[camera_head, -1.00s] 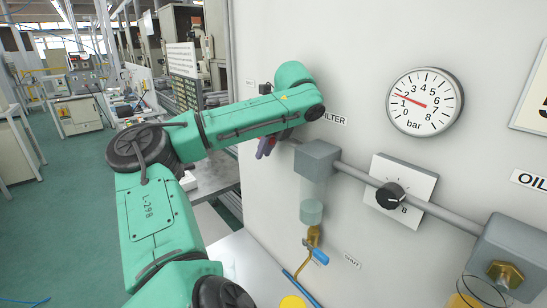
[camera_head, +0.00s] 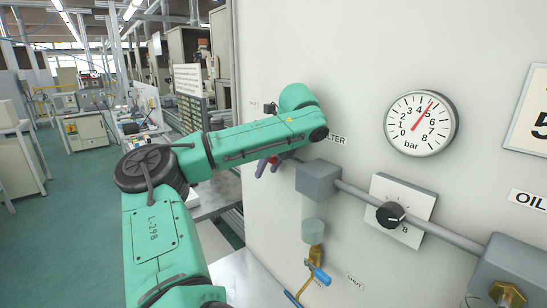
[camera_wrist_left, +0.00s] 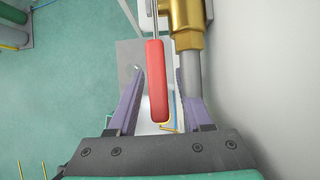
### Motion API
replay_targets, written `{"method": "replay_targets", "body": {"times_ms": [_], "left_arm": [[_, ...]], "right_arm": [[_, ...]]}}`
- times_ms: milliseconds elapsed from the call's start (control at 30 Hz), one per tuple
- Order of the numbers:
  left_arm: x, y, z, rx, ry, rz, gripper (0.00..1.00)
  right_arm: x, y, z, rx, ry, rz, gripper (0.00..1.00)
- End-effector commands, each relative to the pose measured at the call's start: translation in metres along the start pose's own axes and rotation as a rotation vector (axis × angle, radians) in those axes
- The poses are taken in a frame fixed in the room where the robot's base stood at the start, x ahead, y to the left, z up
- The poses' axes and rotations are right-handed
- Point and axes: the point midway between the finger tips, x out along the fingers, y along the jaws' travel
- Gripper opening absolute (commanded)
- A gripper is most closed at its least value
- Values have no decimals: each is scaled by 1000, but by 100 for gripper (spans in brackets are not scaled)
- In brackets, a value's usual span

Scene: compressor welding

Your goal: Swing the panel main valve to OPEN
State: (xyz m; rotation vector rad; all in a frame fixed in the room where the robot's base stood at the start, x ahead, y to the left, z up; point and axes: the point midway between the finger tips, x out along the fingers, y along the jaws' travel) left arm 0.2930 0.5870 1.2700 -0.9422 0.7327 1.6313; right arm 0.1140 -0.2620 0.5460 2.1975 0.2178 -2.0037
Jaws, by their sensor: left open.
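The main valve shows in the left wrist view as a brass body (camera_wrist_left: 186,22) with a red lever handle (camera_wrist_left: 157,85). The handle lies roughly parallel to the grey pipe (camera_wrist_left: 193,72) in that view. My left gripper (camera_wrist_left: 158,103) is open, with one purple finger on each side of the handle; a gap shows at the left finger. In the head view my left gripper (camera_head: 267,167) is by the panel, left of the filter, and my arm hides most of the valve. The pressure gauge (camera_head: 421,123) reads about 5 bar. My right gripper is not in view.
The filter block (camera_head: 318,179) and regulator knob (camera_head: 390,215) sit along the panel pipe. A blue-handled drain valve (camera_head: 319,275) with a SHUT label is below the filter. The panel wall (camera_head: 330,60) is close on the right; open green floor (camera_head: 75,205) lies left.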

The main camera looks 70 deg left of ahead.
Motion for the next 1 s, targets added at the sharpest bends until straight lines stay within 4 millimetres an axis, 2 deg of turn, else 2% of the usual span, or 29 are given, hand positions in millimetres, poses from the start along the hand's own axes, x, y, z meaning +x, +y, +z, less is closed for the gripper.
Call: {"method": "replay_targets", "body": {"times_ms": [167, 400, 600, 800, 1000], "left_arm": [[-29, -1, 0, 2, 2, -1, 50], [-85, 0, 2, 2, -5, 4, 50], [-124, 0, 0, 0, -4, 3, 50], [-140, -1, -2, 3, 0, 2, 50], [-141, -1, -2, 3, 1, 1, 50]], "right_arm": [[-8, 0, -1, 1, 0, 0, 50], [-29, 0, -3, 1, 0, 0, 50], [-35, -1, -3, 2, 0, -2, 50], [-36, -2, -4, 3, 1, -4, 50], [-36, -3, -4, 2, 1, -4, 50]]}}
